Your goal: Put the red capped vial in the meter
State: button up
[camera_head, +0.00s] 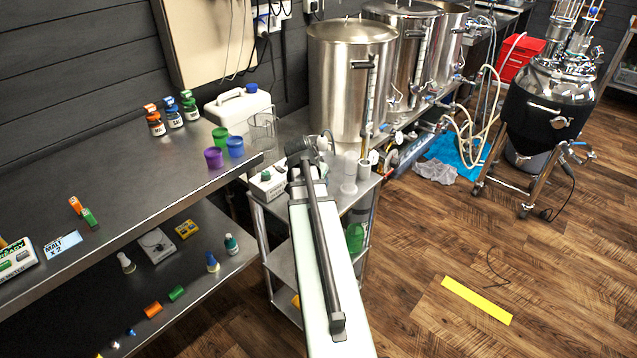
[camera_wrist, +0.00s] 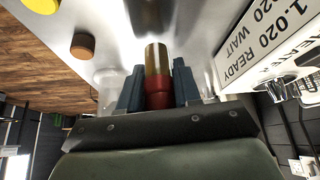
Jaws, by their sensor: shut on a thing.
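My gripper (camera_wrist: 158,88) is shut on the red capped vial (camera_wrist: 157,62), with a dark blue-grey finger on each side of its red end. The vial's amber glass points away from the palm, over a shiny metal surface. In the head view the vial is hidden behind my arm. A white boxy instrument (camera_head: 267,184) stands on the cart left of my arm; it may be the meter. In the wrist view a white panel (camera_wrist: 262,45) reading "1.020 READY" and "1.020 WAIT" lies right of the vial, apart from it.
Clear glassware (camera_wrist: 107,88) stands close left of the fingers. Brown (camera_wrist: 84,46) and yellow (camera_wrist: 85,18) round tops are farther off. A steel kettle (camera_head: 350,85) rises behind the cart.

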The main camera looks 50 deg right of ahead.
jog(key=shift+f, duration=0.45)
jog(key=shift+f, duration=0.15)
jog(key=o, duration=1)
jog(key=shift+o, duration=0.2)
jog(key=v, duration=1.2)
